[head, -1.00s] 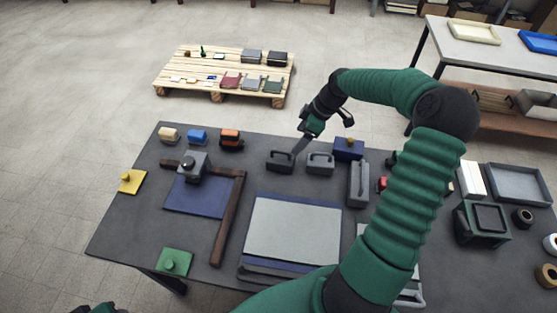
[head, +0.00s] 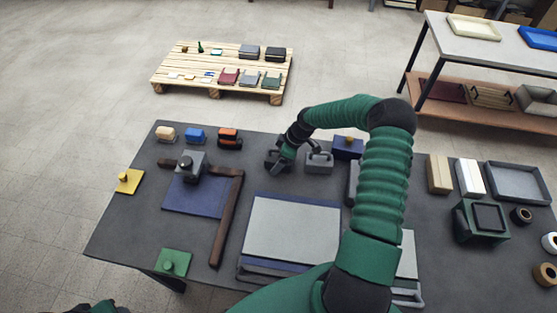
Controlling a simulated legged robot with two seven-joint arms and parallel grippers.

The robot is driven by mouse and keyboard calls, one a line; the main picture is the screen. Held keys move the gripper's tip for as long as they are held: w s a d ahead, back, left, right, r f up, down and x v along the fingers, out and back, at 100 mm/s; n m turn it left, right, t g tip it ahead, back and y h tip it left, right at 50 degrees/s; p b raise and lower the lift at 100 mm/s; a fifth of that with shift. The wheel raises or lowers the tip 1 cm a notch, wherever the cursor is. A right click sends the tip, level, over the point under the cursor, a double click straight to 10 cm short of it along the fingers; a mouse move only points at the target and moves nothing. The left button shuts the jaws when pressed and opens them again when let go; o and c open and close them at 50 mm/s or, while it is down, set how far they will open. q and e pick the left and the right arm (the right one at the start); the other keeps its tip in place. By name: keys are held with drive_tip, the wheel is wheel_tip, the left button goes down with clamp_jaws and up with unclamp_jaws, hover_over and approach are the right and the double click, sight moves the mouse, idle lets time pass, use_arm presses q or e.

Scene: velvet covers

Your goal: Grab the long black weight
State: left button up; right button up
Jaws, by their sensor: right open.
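Three weights with handles stand in a row at the back middle of the dark table. The black weight (head: 270,155) is at the left, partly covered by my right gripper. A grey weight (head: 319,165) stands to its right. A long dark-grey weight (head: 351,184) lies further right, mostly hidden behind my right arm. My right gripper (head: 277,170) is open, pointing down at the black weight's front right. I cannot tell whether it touches it. My left gripper is not in view; only a bit of green arm shows at the bottom left.
A navy box (head: 348,150) stands behind the long weight. A grey board (head: 292,230) lies in front. Small blocks, including an orange one (head: 229,139), line the back left edge. A brown L-shaped bar (head: 226,220) lies left. A grey tray (head: 518,182) is at the right.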

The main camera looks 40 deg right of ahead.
drive_tip(key=shift+d, duration=0.15)
drive_tip(key=shift+s+d, duration=0.1)
drive_tip(key=shift+s, duration=0.05)
drive_tip(key=c, duration=0.5)
drive_tip(key=shift+a+r, duration=0.1)
drive_tip(key=shift+a, duration=0.15)
drive_tip(key=c, duration=1)
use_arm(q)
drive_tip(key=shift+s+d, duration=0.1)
use_arm(e)
drive_tip(key=shift+d, duration=0.1)
clamp_jaws()
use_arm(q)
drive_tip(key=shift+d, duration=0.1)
use_arm(e)
drive_tip(key=shift+w+d+r, duration=0.1)
drive_tip(key=shift+w, duration=0.1)
drive_tip(key=shift+r, duration=0.1)
